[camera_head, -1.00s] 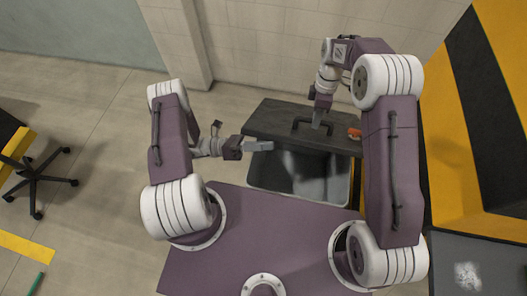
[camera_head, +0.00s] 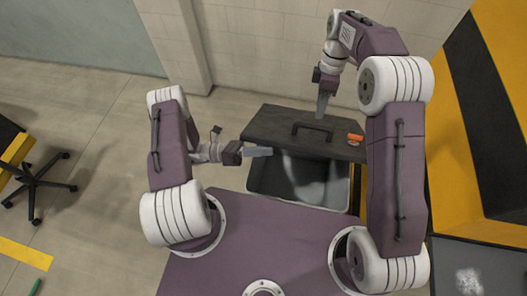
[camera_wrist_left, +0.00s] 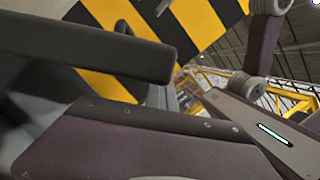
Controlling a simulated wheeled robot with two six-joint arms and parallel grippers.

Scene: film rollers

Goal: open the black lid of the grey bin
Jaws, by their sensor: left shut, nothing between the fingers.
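The grey bin (camera_head: 338,195) stands in front of my base, its grey inside and front rim showing. Its black lid (camera_head: 270,121) is raised at the near side, leaving an opening below its front edge. A dark handle (camera_head: 309,126) is on the lid. My left gripper (camera_head: 262,152) is shut and empty at the lid's near left edge, over the opening; I cannot tell if it touches the lid. My right gripper (camera_head: 322,110) points down just above or behind the handle; its finger gap cannot be made out.
A small orange thing (camera_head: 355,137) is at the lid's right side. A pale wall (camera_head: 270,60) rises behind the bin. A yellow and black striped surface (camera_head: 445,150) stands to the right. A black chair base (camera_head: 37,184) is far left.

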